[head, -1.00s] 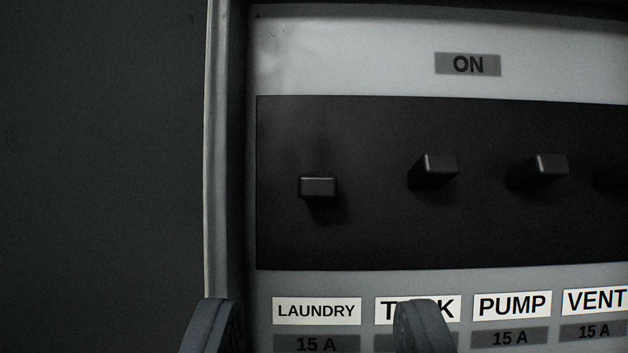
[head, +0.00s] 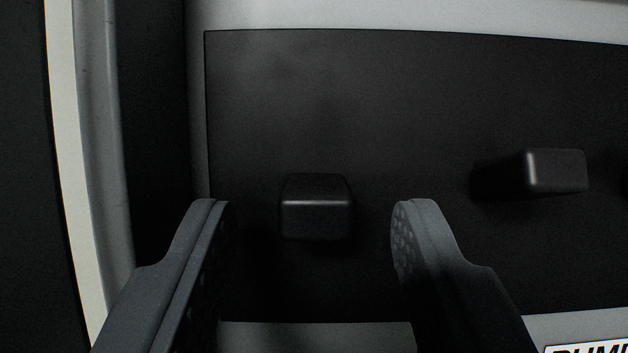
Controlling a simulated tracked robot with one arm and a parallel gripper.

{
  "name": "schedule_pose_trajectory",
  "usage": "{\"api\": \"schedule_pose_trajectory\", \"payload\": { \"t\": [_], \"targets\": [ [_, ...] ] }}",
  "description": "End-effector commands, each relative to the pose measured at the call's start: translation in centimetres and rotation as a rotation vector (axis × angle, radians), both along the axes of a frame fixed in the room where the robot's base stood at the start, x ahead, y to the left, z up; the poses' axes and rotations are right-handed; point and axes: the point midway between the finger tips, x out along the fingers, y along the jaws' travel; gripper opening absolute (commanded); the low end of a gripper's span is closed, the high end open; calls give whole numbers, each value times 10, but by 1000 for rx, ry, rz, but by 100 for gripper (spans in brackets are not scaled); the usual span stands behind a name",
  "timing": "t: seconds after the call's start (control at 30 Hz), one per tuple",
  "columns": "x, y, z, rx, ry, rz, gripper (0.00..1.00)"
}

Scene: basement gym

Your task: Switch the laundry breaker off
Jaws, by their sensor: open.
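The laundry breaker lever (head: 316,210), a black block-shaped toggle, juts from the black breaker panel (head: 330,100). Its own label is out of view now, but its place at the panel's left end matches the earlier LAUNDRY label. It sits a little lower than the lever to its right. My gripper (head: 310,215) is open, with one finger left and one right of the laundry lever. Gaps show on both sides, and I see no contact. I cannot tell how deep the fingertips reach.
The tank lever (head: 556,172) stands to the right, outside my right finger. A partly cut-off PUMP label (head: 590,346) shows at the bottom right. The pale cabinet edge (head: 98,130) runs upright close to my left finger.

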Motion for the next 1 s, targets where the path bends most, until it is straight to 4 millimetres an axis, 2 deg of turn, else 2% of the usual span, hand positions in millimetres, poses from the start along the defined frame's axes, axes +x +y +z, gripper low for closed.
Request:
{"api": "schedule_pose_trajectory", "payload": {
  "t": [0.23, 0.63, 0.67, 0.8, 1.0],
  "targets": [
    [11, -1, 6, 0, -1, -1, 42],
    [13, 0, 7, 0, -1, -1, 42],
    [13, 0, 7, 0, -1, -1, 39],
    [13, 0, 7, 0, -1, 0, 0],
    [13, 1, 6, 2, -7, 1, 0]
  ]
}}
